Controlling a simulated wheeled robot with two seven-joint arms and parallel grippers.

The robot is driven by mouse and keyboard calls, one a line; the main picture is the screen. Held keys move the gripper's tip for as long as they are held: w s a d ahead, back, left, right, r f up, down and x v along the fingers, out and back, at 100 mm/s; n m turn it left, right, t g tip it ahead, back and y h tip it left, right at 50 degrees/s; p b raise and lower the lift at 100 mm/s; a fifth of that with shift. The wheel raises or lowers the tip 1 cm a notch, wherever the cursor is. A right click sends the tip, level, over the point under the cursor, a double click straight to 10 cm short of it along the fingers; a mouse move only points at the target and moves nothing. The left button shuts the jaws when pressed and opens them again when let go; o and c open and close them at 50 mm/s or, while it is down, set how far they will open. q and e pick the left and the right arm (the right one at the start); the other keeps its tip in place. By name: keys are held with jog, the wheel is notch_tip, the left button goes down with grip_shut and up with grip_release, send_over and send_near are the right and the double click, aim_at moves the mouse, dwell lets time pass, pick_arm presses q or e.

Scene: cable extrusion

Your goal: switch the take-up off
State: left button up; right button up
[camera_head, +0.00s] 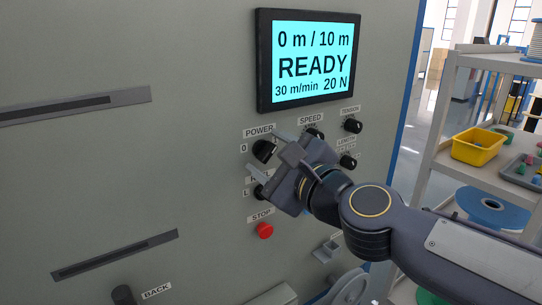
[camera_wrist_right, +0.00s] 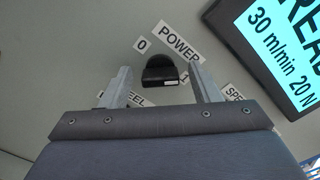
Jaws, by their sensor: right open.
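The black POWER knob (camera_head: 263,151) sits on the grey machine panel under the POWER label, with a 0 label to its left. In the right wrist view the POWER knob (camera_wrist_right: 160,70) shows between the fingers, with a small white mark on its side near the 1 label. My right gripper (camera_head: 262,149) is open, its two fingers on either side of the knob; in the wrist view the right gripper (camera_wrist_right: 159,68) has visible gaps to the knob on both sides. The screen (camera_head: 312,62) reads READY, 0 m / 10 m, 30 m/min, 20 N. My left gripper is out of view.
The red STOP button (camera_head: 265,230) lies below my right gripper. The SPEED knob (camera_head: 314,134), TENSION knob (camera_head: 353,126) and LENGTH knob (camera_head: 347,161) are to its right. The REEL knob is partly hidden by the gripper. A shelf with a yellow bin (camera_head: 479,146) stands at right.

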jog(key=shift+s, duration=0.1)
jog(key=shift+c, duration=1)
jog(key=c, duration=0.8)
jog(key=n+p, duration=0.1)
jog(key=n, duration=0.3)
jog(key=shift+n, duration=0.4)
jog(key=n, duration=0.4)
jog(key=shift+p, duration=0.4)
jog(key=n+p, duration=0.1)
jog(key=n, duration=0.4)
jog(key=shift+f+n+p, duration=0.1)
jog(key=shift+n+p, duration=0.45)
jog(key=shift+n, duration=1.45)
